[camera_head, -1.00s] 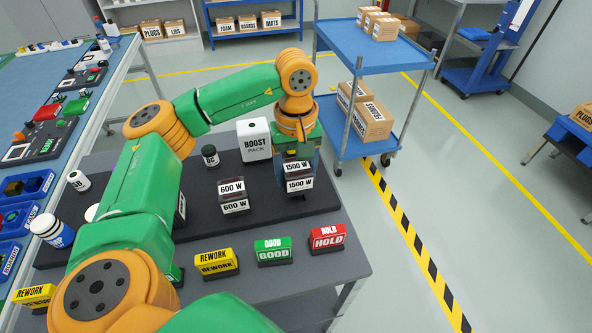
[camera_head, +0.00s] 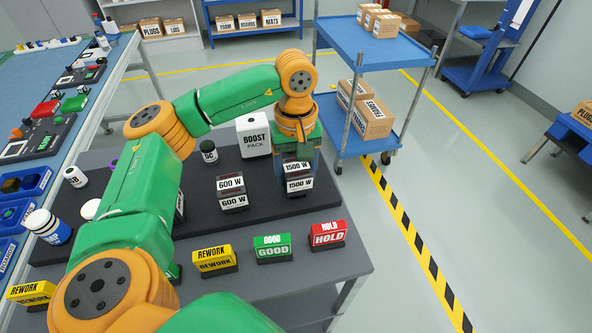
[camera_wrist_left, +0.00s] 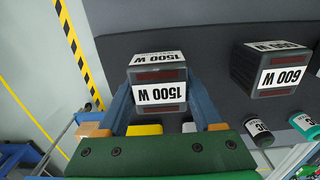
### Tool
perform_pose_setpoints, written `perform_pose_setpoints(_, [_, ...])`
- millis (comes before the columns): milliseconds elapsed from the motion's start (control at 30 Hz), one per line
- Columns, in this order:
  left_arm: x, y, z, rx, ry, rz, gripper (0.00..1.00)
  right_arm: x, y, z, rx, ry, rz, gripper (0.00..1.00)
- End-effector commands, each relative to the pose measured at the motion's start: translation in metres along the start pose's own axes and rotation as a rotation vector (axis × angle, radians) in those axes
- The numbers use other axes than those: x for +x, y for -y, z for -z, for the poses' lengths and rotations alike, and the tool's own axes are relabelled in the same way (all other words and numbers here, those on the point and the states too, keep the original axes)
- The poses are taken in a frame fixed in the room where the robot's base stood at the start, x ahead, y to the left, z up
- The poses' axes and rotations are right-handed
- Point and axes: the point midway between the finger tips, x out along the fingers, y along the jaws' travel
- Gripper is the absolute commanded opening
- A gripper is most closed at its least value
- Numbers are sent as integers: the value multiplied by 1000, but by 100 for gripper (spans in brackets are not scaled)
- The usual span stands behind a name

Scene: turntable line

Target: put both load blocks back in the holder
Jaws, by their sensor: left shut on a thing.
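The 1500 W load block (camera_head: 299,180) is at the right end of the dark mat (camera_head: 316,200). My left gripper (camera_head: 297,168) comes down over it, its fingers shut on the block's two sides. In the left wrist view the block (camera_wrist_left: 158,92) sits between the blue fingers. The 600 W load block (camera_head: 232,195) stands on the mat to the left, apart from the gripper, and it also shows in the left wrist view (camera_wrist_left: 272,68). I cannot make out the holder for certain. My right gripper is not in view.
A white Boost Pack (camera_head: 253,137) stands just behind the gripper. Yellow Rework (camera_head: 214,259), green Good (camera_head: 273,249) and red Hold (camera_head: 328,234) signs line the front of the grey table. A blue cart (camera_head: 362,45) stands behind.

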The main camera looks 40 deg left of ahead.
Motion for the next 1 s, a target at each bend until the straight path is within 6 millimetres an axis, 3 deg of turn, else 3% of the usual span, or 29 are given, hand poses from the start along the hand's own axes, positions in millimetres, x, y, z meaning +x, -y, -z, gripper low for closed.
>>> perform_pose_setpoints(600, [12, 0, 0, 0, -1, -1, 0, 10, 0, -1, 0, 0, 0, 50])
perform_pose_setpoints(633, [11, 0, 0, 0, -1, -1, 75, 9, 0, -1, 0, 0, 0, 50])
perform_pose_setpoints(700, [11, 0, 0, 0, -1, -1, 94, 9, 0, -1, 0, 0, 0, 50])
perform_pose_setpoints(733, [11, 0, 0, 0, -1, -1, 100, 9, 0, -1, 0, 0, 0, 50])
perform_pose_setpoints(1000, [6, 0, 0, 0, -1, 0, 100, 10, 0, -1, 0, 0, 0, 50])
